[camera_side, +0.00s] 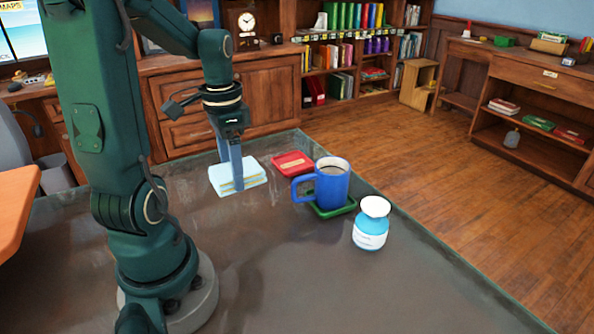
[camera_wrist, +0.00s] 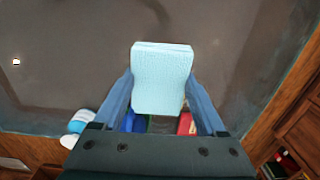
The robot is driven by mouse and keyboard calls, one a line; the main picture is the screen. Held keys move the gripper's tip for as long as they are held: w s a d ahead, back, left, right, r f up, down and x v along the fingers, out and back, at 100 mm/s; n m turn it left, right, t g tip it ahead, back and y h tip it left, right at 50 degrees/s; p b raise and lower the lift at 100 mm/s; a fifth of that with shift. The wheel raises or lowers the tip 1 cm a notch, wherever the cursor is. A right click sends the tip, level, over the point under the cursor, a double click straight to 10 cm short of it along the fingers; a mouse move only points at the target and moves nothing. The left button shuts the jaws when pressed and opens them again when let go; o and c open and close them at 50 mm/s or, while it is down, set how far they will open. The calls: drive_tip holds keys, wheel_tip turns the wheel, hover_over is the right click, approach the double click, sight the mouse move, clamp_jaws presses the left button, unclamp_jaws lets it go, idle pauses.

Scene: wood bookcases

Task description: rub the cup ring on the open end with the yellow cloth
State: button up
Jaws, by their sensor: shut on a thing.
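My gripper (camera_side: 238,187) is shut on a folded cloth (camera_side: 222,178). The cloth looks pale blue with thin yellowish lines along its layers, not plainly yellow. It sits at or just above the dark grey tabletop (camera_side: 290,265); I cannot tell if it touches. In the wrist view the cloth (camera_wrist: 162,80) is held between both fingers of my gripper (camera_wrist: 162,98). I cannot make out a clear cup ring in either view; a faint dark smudge shows on the tabletop beyond the cloth in the wrist view.
A blue mug (camera_side: 333,186) with dark contents stands on a green coaster (camera_side: 334,211). A red coaster (camera_side: 293,163) lies behind it, right of the cloth. A blue and white bottle (camera_side: 370,224) stands near the right edge. The front of the tabletop is clear.

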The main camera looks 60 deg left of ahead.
sight(228, 219)
drive_tip(key=shift+s+a+f, duration=0.1)
drive_tip(key=shift+s+f, duration=0.45)
drive_tip(key=shift+s, duration=0.3)
drive_tip(key=shift+s+f, duration=0.15)
drive_tip(key=shift+f, duration=3.35)
drive_tip(key=shift+w+f, duration=0.45)
drive_tip(key=shift+f, duration=0.2)
drive_tip(key=shift+c, duration=1.3)
drive_tip(key=shift+w+f, duration=0.1)
drive_tip(key=shift+w, duration=3.7)
drive_tip(key=shift+s, duration=4.3)
drive_tip(key=shift+w+a, duration=0.2)
drive_tip(key=shift+w, duration=0.3)
drive_tip(key=shift+w+a, duration=0.15)
drive_tip(key=shift+w, duration=3.65)
drive_tip(key=shift+s, duration=4.3)
wheel_tip(228, 219, up, 3)
drive_tip(key=shift+w+f, duration=0.1)
drive_tip(key=shift+r, duration=2.8)
